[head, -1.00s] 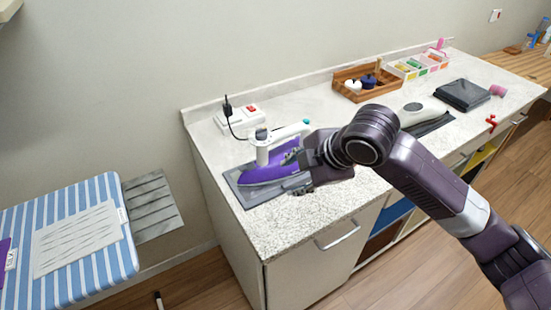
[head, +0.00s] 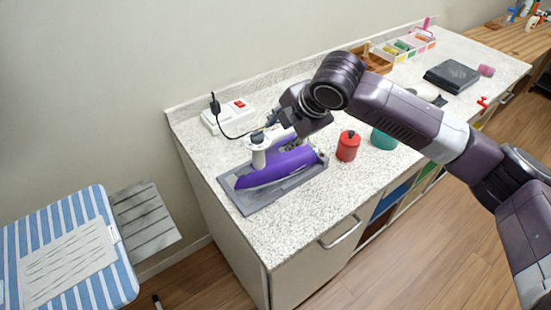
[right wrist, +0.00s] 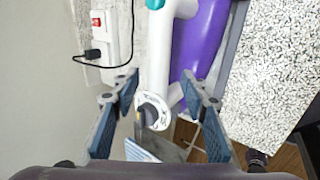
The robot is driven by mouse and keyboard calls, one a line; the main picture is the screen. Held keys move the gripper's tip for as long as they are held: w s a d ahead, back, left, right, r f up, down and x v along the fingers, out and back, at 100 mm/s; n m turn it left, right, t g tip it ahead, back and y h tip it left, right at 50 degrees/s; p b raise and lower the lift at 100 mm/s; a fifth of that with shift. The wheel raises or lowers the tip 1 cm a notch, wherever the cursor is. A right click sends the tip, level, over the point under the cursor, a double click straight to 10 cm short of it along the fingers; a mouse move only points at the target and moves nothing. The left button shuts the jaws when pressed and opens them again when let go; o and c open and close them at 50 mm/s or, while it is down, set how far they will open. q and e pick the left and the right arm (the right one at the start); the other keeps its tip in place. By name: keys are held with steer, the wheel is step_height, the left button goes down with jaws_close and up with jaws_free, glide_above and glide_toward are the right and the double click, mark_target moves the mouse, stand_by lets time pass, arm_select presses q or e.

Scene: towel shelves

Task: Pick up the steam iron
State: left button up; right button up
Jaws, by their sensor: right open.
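The steam iron (head: 275,168), purple with a white handle, sits on a grey rest mat (head: 252,203) near the counter's left end. Its white handle also shows in the right wrist view (right wrist: 160,60), with the purple body (right wrist: 198,45) beside it. My right gripper (head: 283,128) is at the top of the iron, by the handle. In the right wrist view the two blue-padded fingers (right wrist: 160,95) stand apart, one on each side of the white handle's end. I cannot tell whether either finger touches it. The head view partly hides the handle behind the gripper. My left gripper is not in view.
A white power strip (head: 228,116) with a plugged-in black cord lies behind the iron. A red canister (head: 348,146) and a teal object (head: 384,138) stand right of it. A striped ironing board (head: 85,220) is at left. The counter's front corner is clear.

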mark_target(276, 133)
steer(key=x, duration=0.2)
steer(key=shift+w+a+f, duration=0.2)
steer(key=shift+w, duration=0.1)
steer(key=shift+w+a+f, duration=0.1)
steer(key=shift+f, duration=0.1)
steer(key=shift+c, duration=0.7)
steer(key=c, duration=0.5)
jaws_close()
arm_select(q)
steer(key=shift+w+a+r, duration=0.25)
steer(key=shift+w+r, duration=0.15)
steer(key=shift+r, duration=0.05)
arm_select(e)
steer(key=shift+w+r, duration=0.1)
steer(key=shift+r, duration=0.1)
